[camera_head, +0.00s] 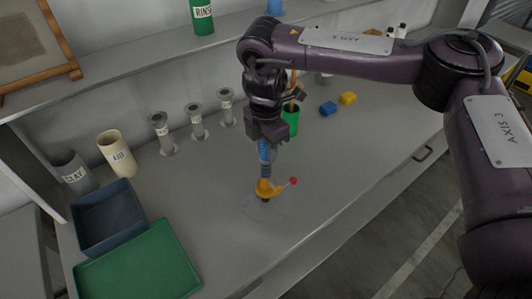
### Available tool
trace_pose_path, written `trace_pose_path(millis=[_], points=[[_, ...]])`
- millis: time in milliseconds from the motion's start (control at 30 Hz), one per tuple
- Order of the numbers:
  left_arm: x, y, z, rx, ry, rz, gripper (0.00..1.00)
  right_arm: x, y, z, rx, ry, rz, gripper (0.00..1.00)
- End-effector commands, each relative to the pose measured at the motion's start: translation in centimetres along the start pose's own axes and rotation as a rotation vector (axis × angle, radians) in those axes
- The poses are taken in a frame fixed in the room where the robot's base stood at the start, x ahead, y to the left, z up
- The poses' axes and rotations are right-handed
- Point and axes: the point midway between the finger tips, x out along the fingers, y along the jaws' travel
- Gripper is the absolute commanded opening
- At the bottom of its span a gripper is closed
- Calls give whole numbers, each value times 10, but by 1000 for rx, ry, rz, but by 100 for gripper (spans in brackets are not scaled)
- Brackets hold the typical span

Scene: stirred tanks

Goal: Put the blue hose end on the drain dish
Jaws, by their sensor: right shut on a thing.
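My right gripper (265,138) points down over the middle of the table and is shut on the blue hose end (265,154), a ribbed blue piece. Directly below it is an orange fitting (266,187) with a dark tip and a side lever ending in a red knob (293,181). Whether the blue piece is joined to the fitting or only above it, I cannot tell. A faint, clear round dish (282,211), which looks like the drain dish, lies flat on the table under the fitting. My left gripper is not in view.
Several grey stands (197,122) line the back. A cup marked AID (117,155) and a CLAY pot (73,172) stand left, near a dark blue bin (108,220) and green tray (140,265). A green cup (291,116), blue block (327,109) and yellow block (348,98) lie behind.

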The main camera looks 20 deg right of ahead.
Motion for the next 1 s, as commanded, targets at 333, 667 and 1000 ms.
trace_pose_path(millis=[333,667,1000], points=[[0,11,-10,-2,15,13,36,19,0,0,0,0,1,0],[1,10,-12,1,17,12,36,23,0,0,0,0,0,46],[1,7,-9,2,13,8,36,21,0,0,0,0,0,52]])
